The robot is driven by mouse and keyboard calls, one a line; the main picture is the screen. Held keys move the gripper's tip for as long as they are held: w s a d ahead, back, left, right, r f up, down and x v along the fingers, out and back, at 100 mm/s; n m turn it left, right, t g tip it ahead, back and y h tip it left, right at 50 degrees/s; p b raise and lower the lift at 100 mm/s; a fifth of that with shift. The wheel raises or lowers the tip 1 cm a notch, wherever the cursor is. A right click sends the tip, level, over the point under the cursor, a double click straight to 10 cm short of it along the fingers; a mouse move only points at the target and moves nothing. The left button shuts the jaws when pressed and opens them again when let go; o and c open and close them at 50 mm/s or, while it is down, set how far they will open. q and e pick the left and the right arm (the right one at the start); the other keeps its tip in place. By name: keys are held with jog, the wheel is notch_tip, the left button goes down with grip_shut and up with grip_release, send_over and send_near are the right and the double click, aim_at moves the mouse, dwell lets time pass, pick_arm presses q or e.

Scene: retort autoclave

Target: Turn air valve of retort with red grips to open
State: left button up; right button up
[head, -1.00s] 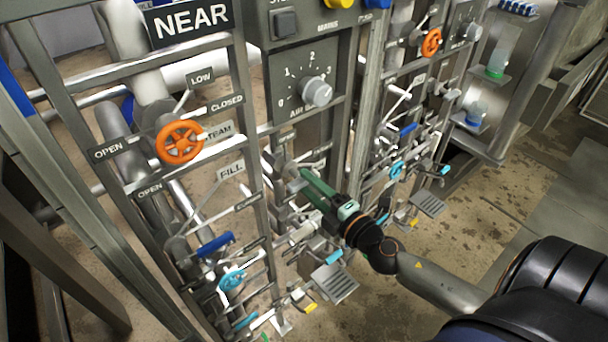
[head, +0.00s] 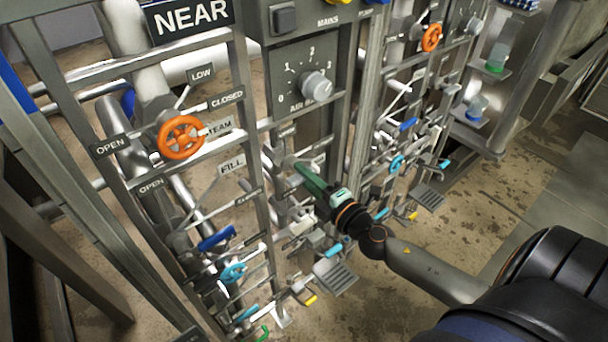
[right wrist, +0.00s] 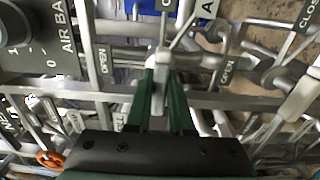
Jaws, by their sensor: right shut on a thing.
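My right gripper (head: 297,166) reaches in from the right, below the dial panel of the near rack. Its green fingers (right wrist: 160,85) are shut on a pale grey valve lever (right wrist: 158,92) in the right wrist view. The lever joins a horizontal metal pipe (right wrist: 125,57). In the head view the fingers mostly hide the lever. I cannot make out red grips on it. My left gripper is not in view.
An orange handwheel (head: 181,137) is on the near rack at left, and another orange wheel (head: 432,38) is on the farther rack. Blue (head: 216,238) and cyan (head: 232,273) handles and a pedal (head: 335,278) crowd the lower rack.

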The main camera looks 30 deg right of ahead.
grip_shut()
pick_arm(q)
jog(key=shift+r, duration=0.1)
pick_arm(e)
jog(key=n, duration=0.4)
jog(key=shift+n, duration=0.4)
jog(key=n, duration=0.4)
jog(key=shift+n+p, duration=0.3)
jog(key=n, duration=0.4)
jog(key=shift+p, duration=0.35)
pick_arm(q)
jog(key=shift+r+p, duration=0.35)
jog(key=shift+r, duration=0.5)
pick_arm(e)
jog(key=shift+n, duration=2.3)
jog(key=o, duration=0.8)
grip_release()
jog(key=shift+c, duration=0.2)
jog(key=shift+s, duration=0.1)
